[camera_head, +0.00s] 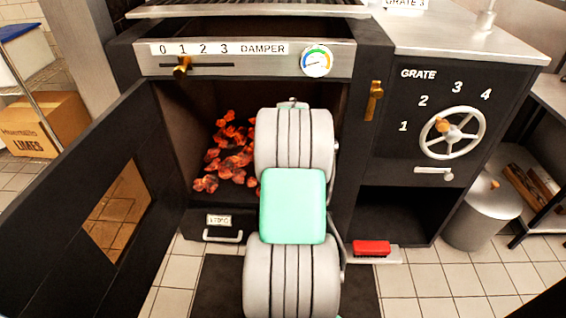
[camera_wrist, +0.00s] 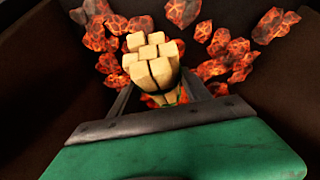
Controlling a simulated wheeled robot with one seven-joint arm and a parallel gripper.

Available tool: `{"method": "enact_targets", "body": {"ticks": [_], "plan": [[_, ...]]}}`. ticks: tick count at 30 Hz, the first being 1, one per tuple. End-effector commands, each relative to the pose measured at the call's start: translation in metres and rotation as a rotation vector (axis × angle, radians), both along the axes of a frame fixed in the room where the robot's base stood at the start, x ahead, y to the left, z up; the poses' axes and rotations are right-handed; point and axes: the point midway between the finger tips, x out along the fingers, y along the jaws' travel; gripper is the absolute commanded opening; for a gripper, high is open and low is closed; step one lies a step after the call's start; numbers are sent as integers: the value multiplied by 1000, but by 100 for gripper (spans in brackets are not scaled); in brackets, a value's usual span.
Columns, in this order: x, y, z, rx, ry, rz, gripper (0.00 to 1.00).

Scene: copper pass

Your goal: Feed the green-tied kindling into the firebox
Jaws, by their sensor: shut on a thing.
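The kindling (camera_wrist: 152,62) is a bundle of pale square sticks, seen end-on in the wrist view. A dark band crosses it, and a bit of green shows low on its right side. My gripper (camera_wrist: 158,92) is shut on the bundle, with a finger on each side. Glowing orange coals lie beyond and around the bundle in this view. In the head view the firebox (camera_head: 207,108) is open, with coals (camera_head: 230,150) inside on the left. My arm reaches into its mouth and hides my gripper, the kindling and the right part of the coals.
The firebox door (camera_head: 60,190) stands swung open to the left. A damper slider (camera_head: 182,66) and gauge (camera_head: 317,61) sit above the opening. A grate wheel (camera_head: 452,132) is on the right panel. A red brush (camera_head: 371,248) lies low at the right, near a lidded metal bin (camera_head: 482,213).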

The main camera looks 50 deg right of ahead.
Motion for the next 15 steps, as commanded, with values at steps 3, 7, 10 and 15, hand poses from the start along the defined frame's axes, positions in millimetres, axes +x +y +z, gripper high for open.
{"method": "enact_targets", "body": {"ticks": [3,7,10,15], "plan": [[14,-11,-3,-4,-2,0,2],[27,-22,-6,-3,-2,0,2],[38,-30,-9,-3,-2,0,2],[52,-41,-12,-3,-3,0,2]]}}
